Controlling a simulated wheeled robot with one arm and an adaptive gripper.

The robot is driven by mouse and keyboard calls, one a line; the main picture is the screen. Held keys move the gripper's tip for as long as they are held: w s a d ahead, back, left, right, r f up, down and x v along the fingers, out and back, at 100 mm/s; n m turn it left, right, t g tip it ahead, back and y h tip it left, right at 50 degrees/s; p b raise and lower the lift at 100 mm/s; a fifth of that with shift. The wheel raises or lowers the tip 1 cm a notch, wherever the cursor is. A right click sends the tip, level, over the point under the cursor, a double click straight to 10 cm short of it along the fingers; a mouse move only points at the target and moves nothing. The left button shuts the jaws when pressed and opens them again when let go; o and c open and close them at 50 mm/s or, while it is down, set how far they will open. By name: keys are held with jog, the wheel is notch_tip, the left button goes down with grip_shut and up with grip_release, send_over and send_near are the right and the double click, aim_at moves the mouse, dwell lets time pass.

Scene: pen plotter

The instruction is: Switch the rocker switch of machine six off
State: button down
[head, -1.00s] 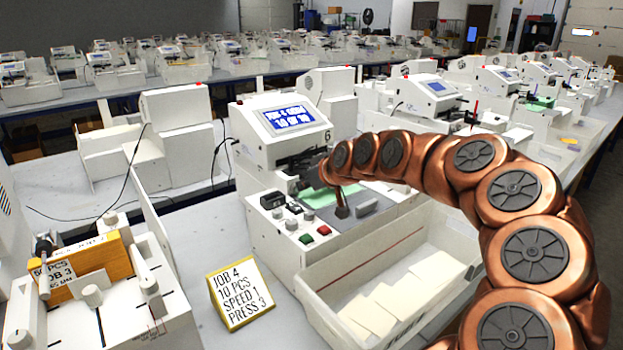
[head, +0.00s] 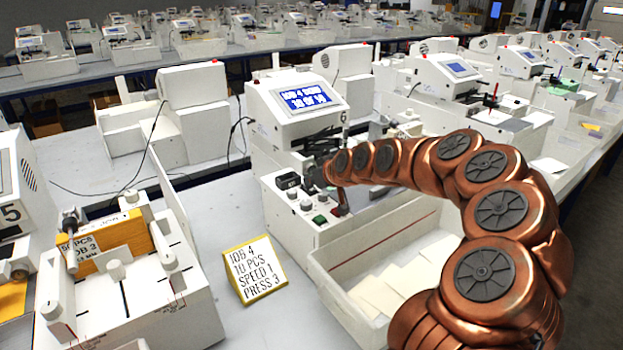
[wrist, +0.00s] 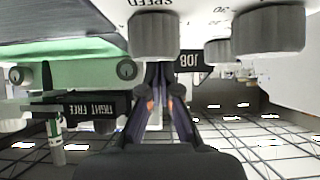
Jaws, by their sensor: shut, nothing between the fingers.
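Machine six (head: 300,110) is a white plotter with a lit blue screen and a 6 on its side, at the centre of the head view. Its front panel has a black block (head: 287,181) that may be the rocker switch; its position is too small to read. Pale knobs (head: 306,204) and a green button (head: 320,219) are beside it.
A white bin (head: 345,275) with pale sheets stands in front of the machine. A job card (head: 247,270) with a yellow edge stands to its left. Machine five (head: 15,190) and a fixture holding an orange block (head: 120,238) are further left. Bare table lies between.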

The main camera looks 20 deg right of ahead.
jog(key=shift+w+f+g, duration=0.1)
jog(key=shift+f+g, duration=0.1)
jog(key=shift+g, duration=0.1)
dwell(0.4)
jog(key=shift+w+a+r, duration=0.15)
jog(key=shift+w, duration=0.6)
jog(key=shift+r, duration=0.1)
